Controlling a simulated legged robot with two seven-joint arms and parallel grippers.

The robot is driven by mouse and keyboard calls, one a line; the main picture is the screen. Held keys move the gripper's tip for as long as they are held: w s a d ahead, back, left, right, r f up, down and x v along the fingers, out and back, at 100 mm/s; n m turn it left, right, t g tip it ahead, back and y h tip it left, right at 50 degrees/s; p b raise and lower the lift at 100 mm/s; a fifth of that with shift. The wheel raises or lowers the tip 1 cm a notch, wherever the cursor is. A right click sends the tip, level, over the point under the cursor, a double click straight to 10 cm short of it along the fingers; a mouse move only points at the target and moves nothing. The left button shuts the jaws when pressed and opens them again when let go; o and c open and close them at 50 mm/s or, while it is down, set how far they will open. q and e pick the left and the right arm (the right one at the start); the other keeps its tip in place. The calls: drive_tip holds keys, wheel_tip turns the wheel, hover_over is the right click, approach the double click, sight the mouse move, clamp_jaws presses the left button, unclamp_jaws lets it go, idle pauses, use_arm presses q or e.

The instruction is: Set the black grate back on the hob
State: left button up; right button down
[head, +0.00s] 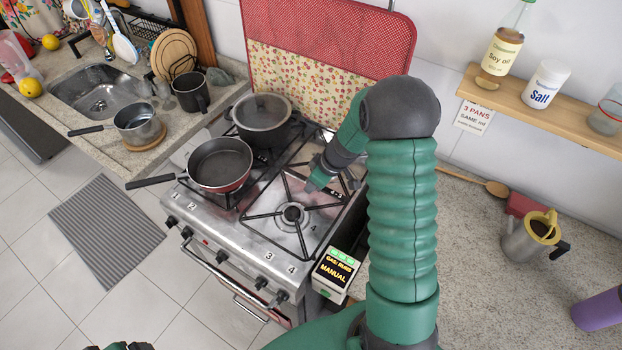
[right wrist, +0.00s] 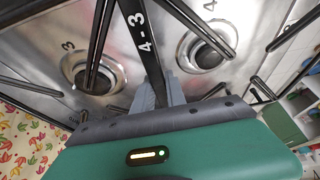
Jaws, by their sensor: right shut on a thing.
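The black grate (head: 266,214) spans the right side of the steel hob (head: 205,205), over the front burner (head: 292,214). My right gripper (head: 318,183) reaches down from the right and is shut on a grate bar. In the right wrist view its fingers (right wrist: 163,92) pinch the flat bar (right wrist: 137,35) marked "4 - 3", with burners marked 3 (right wrist: 95,72) and 4 (right wrist: 210,50) beneath. I cannot tell whether the grate touches the hob all round. A dark and green part of my left arm shows at the bottom left edge; its jaws are not clear.
A frying pan (head: 220,163) and a lidded pot (head: 263,118) stand on the hob's left side. A "MANUAL" box (head: 335,268) sits by the front right corner. A red patterned panel (head: 315,60) rises behind. The right counter holds a jug (head: 528,240) and a wooden spoon (head: 470,182).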

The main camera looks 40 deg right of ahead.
drive_tip(key=shift+w+d, duration=0.25)
drive_tip(key=shift+w, duration=0.2)
drive_tip(key=shift+w+d, duration=0.2)
drive_tip(key=shift+w, duration=0.25)
drive_tip(key=shift+w+d+f+p, duration=0.1)
drive_tip(key=shift+w+f+p, duration=0.1)
drive_tip(key=shift+f, duration=0.45)
drive_tip(key=shift+w+d+f+p, duration=0.1)
drive_tip(key=shift+d+f+p, duration=0.05)
drive_tip(key=shift+f, duration=0.45)
drive_tip(key=shift+w+d+f+p, duration=0.1)
drive_tip(key=shift+w+f+p, duration=0.1)
drive_tip(key=shift+f, duration=0.45)
drive_tip(key=c, duration=1.4)
unclamp_jaws()
drive_tip(key=shift+s, duration=0.1)
drive_tip(key=shift+o, duration=0.2)
drive_tip(key=shift+a, duration=0.1)
drive_tip(key=shift+r, duration=0.1)
